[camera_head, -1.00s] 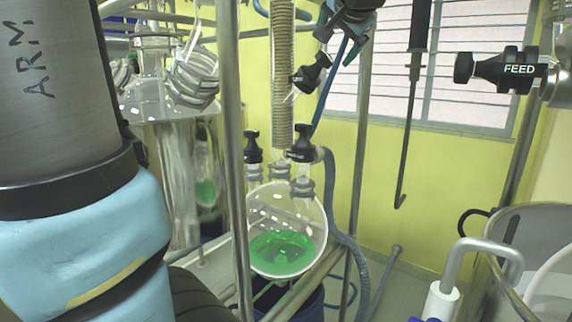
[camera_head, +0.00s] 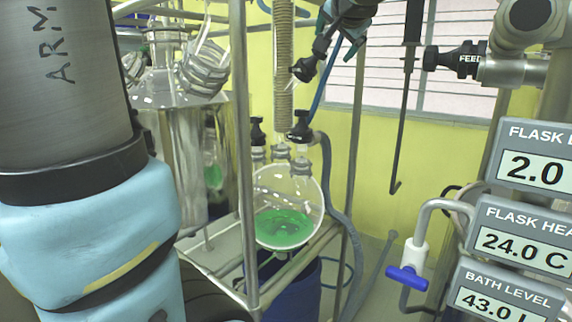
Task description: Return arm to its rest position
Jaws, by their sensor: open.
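My arm (camera_head: 75,150) fills the left side of the view, with a grey link marked "ARM" above light blue joint covers. My gripper is not in view, so its place relative to other things cannot be told. A round glass flask (camera_head: 300,190) with green liquid (camera_head: 283,228) in its lower part hangs in a metal frame (camera_head: 243,150) to the right of the arm.
Black valves (camera_head: 299,130) sit above the flask. A black FEED valve (camera_head: 455,60) is at upper right. Displays reading 2.0 (camera_head: 534,168), 24.0 C (camera_head: 522,245) and 43.0 (camera_head: 508,298) stand at right, beside a blue-handled tap (camera_head: 408,278). A blue drum (camera_head: 292,290) stands below the flask.

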